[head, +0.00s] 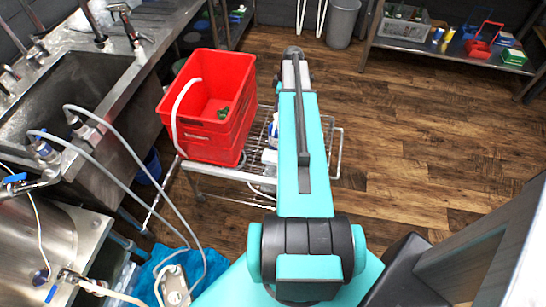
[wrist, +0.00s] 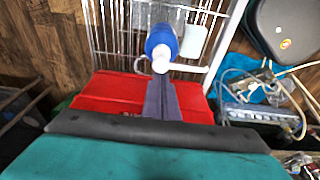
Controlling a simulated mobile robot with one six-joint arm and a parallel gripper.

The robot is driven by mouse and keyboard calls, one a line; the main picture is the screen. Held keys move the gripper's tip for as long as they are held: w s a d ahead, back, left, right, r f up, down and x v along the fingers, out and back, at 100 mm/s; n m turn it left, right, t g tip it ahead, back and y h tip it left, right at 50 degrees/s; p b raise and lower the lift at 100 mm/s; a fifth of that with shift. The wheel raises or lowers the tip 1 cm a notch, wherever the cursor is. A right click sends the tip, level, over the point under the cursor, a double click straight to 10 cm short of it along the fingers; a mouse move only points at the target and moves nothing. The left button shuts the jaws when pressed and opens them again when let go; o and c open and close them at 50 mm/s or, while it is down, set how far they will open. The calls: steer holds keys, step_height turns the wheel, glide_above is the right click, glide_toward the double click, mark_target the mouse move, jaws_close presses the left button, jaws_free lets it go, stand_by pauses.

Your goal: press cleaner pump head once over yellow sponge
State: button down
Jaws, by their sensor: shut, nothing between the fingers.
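The cleaner bottle (wrist: 161,38) looks blue with a white part (wrist: 160,66) at its near end, which appears to be the pump head. It is on the wire-rack cart, and part of it shows beside my arm in the head view (head: 272,128). My gripper (wrist: 160,82) is shut and empty, its dark fingertips close to the white part in the wrist view; I cannot tell whether they touch. In the head view my arm hides the gripper. A pale block (wrist: 194,41) lies beside the bottle. I cannot make out a yellow sponge.
A red crate (head: 207,137) with a white handle stands on the cart (head: 336,150), left of my arm. A steel sink (head: 75,100) with hoses is at the left. A shelf (head: 450,52) with bottles and boxes is at the back right. Wooden floor at the right is clear.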

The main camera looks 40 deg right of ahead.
step_height(320, 180, up, 4)
steer(key=shift+p, duration=0.75)
steer(key=shift+s, duration=0.1)
stand_by(0.4)
